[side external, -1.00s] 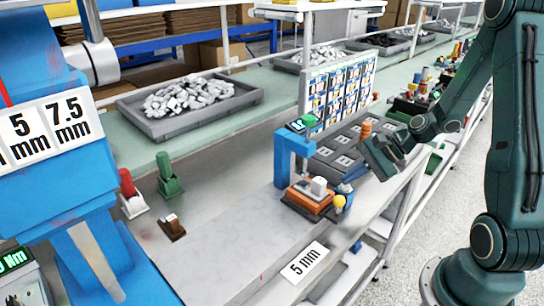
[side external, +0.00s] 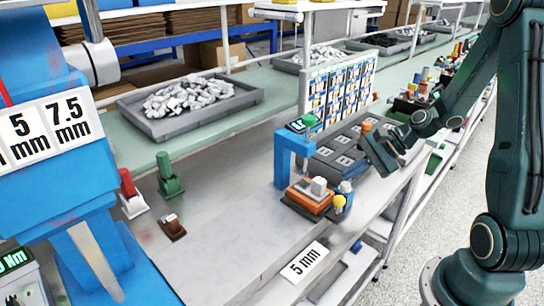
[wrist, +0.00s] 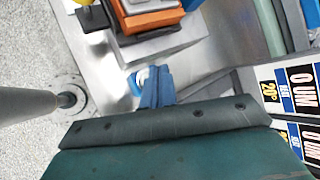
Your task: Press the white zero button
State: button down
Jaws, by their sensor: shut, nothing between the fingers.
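My gripper (side external: 376,156) hangs over the right side of the bench in the side view, to the right of the orange device. In the wrist view my blue fingers (wrist: 155,86) are together and empty. A small round white part (wrist: 141,76) on a blue body shows just left of the fingertips and is partly covered by them; I cannot read a zero on it or tell whether they touch. The orange device (side external: 308,197) has a light grey block on top, and also shows in the wrist view (wrist: 152,20).
A blue frame (side external: 282,160) with a green-topped display stands behind the orange device. A yellow knob (side external: 338,202) sits at its right. A grey socketed panel (side external: 340,155) and a label board (side external: 340,92) stand behind.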

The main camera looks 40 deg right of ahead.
aim_at(349, 186)
jog(key=shift+r, duration=0.35)
jog(key=shift+r, duration=2.35)
jog(key=shift+a, duration=0.1)
jog(key=shift+s+a+r+n, duration=0.2)
jog(key=shift+a+r+n, duration=0.15)
jog(key=shift+a+n, duration=0.2)
jog(key=s+a+r+n+h, duration=0.3)
jog(key=s+a+r+n, duration=0.1)
jog(key=s+n, duration=0.3)
jog(key=s+a+r+n+g+h, duration=0.1)
jog(key=s+a+r+n+h, duration=0.2)
jog(key=n, duration=0.7)
jog(key=s+a+r, duration=0.2)
jog(key=s+r, duration=0.2)
jog(key=s, duration=0.1)
jog(key=shift+r, duration=0.2)
jog(key=shift+w+n, duration=0.1)
jog(key=shift+n, duration=0.15)
